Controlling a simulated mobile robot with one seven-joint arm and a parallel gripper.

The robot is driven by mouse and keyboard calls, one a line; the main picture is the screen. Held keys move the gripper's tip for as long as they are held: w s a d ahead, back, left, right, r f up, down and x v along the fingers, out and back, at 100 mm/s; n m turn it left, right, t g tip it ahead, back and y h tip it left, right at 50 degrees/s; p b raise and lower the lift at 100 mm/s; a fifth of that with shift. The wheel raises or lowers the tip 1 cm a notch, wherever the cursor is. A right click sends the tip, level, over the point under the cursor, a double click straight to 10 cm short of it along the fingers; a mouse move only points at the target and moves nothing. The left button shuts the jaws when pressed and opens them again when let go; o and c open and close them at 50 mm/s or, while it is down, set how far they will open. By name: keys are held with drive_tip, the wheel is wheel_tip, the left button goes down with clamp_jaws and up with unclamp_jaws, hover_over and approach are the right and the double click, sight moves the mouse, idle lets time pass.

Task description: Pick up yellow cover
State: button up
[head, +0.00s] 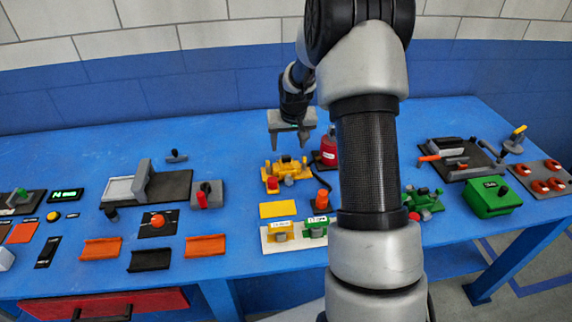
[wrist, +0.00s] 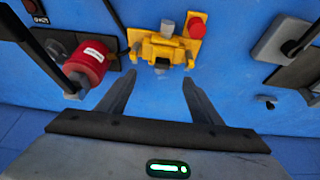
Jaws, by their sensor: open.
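My gripper (head: 289,143) is open and empty above the blue table, behind the yellow valve-like assembly (head: 286,166). In the wrist view, my gripper's fingers (wrist: 159,78) stand apart, with this assembly (wrist: 160,48) just beyond the tips. It has a red knob and a grey knob. I cannot tell for certain which yellow part is the cover. The flat piece and block are not seen in the wrist view.
A red labelled cylinder (head: 329,150) stands close to my gripper, and it also shows in the wrist view (wrist: 89,62). A green labelled block (head: 315,228) sits beside the yellow one. A green box (head: 488,196) stands right. Bare blue table lies behind my gripper.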

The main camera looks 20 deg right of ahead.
sight(286, 156)
drive_tip(key=x, duration=0.3)
drive_tip(key=shift+f, duration=0.1)
drive_tip(key=shift+x, duration=2.75)
drive_tip(key=shift+s+a, duration=0.2)
drive_tip(key=c, duration=1.2)
